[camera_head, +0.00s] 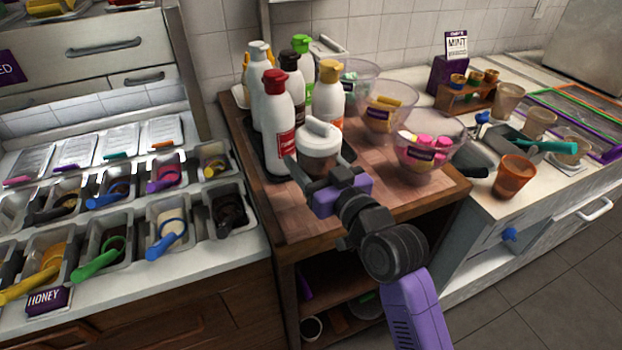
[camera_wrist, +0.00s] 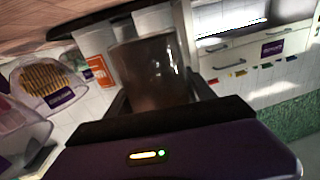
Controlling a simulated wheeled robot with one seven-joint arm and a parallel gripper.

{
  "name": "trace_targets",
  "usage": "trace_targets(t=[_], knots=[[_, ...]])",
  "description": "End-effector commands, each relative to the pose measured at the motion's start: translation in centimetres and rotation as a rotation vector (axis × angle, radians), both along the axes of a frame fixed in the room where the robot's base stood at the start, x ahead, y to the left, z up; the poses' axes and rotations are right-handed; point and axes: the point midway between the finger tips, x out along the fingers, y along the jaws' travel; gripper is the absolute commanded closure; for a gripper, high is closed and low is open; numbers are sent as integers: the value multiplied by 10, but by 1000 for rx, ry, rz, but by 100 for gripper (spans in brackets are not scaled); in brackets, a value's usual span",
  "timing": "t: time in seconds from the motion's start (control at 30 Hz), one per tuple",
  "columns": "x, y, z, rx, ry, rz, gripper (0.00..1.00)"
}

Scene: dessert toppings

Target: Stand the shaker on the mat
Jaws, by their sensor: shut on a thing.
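In the wrist view the shaker's brown body (camera_wrist: 150,72) fills the space between the fingers. The shaker looks about upright. The dark mat (camera_head: 257,150) lies under the bottles on the wooden counter. The shaker is at the mat's front part, beside the red-capped bottle; I cannot tell whether its base touches the mat.
A red-capped bottle (camera_head: 277,125) stands close left of the shaker, and an orange-labelled bottle (camera_head: 328,98) behind it. Several other bottles crowd the back. Clear bowls (camera_head: 428,158) stand to the right. The wooden counter's front (camera_head: 300,220) is bare.

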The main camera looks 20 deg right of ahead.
Motion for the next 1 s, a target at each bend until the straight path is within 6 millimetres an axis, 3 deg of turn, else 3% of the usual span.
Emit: trace_targets(t=[0.17,0.43,0.83,0.87,0.93,1.0], knots=[[0,0,-9,0,-3,-1,95],[0,0,-45,0,-1,-1,95],[0,0,-50,1,-4,-1,95],[0,0,-50,0,-2,-1,33],[0,0,-50,0,-1,-1,20],[0,0,-50,0,-1,-1,15]])
